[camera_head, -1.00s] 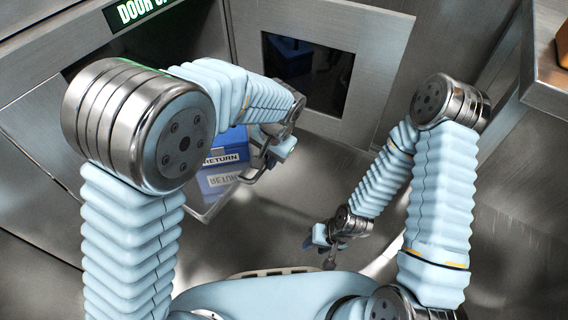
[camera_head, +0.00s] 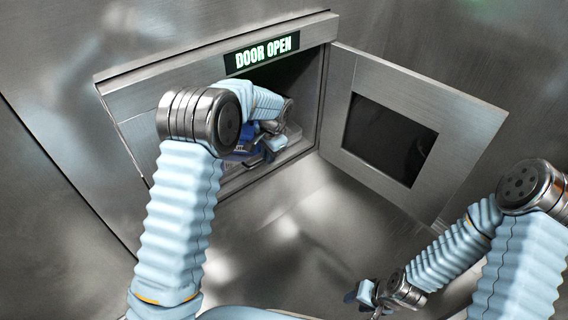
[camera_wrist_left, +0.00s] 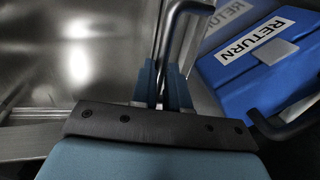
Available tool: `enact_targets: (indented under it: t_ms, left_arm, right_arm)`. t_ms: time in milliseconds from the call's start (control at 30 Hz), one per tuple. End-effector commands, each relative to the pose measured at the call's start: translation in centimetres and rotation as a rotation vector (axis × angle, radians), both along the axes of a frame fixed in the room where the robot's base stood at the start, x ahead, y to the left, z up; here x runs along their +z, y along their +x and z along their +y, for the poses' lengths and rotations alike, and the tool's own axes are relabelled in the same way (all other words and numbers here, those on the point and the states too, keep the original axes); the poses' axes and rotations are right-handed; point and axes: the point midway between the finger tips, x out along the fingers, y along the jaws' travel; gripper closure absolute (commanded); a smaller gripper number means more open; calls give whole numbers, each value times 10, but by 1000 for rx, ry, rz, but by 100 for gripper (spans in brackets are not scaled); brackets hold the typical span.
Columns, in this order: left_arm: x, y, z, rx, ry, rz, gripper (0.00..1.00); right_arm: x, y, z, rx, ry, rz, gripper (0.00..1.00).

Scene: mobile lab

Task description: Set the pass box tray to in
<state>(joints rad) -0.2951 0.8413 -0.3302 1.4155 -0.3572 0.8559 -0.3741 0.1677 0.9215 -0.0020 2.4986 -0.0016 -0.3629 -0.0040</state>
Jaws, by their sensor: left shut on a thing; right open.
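The pass box (camera_head: 311,88) is set in the wall, and its sign reads DOOR OPEN. My left gripper (camera_head: 272,148) is at the opening. In the left wrist view, my left gripper (camera_wrist_left: 162,85) is shut on the tray's metal handle bar (camera_wrist_left: 172,32). A blue box (camera_wrist_left: 258,68) labelled RETURN sits beside the handle, and part of it shows in the head view (camera_head: 240,140). My left arm hides most of the tray in the head view. My right gripper (camera_head: 364,294) is open and empty, low at the right, away from the pass box.
The pass box door (camera_head: 455,115), with a dark window, stands swung open to the right of the opening. The sign (camera_head: 262,53) is above the opening. The metal surface below the opening is clear.

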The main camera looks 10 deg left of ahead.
Motion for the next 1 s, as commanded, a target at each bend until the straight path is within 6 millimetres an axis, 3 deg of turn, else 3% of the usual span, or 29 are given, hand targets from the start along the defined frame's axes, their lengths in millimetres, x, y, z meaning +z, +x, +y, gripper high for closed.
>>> enact_targets:
  t_ms: [100,333,867,900,1000]
  left_arm:
    - [3,14,18,3,0,-2,100]
    - [1,29,37,1,0,-2,100]
    - [1,34,41,-2,-1,-3,100]
    - [1,34,41,-2,-1,-3,79]
    - [1,34,41,-1,-1,-1,64]
  right_arm:
    - [8,-1,2,3,3,2,57]
    - [12,-2,4,7,5,3,57]
    - [13,-2,5,8,7,3,57]
    - [13,-2,5,8,7,3,57]
    - [13,-2,5,8,7,3,57]
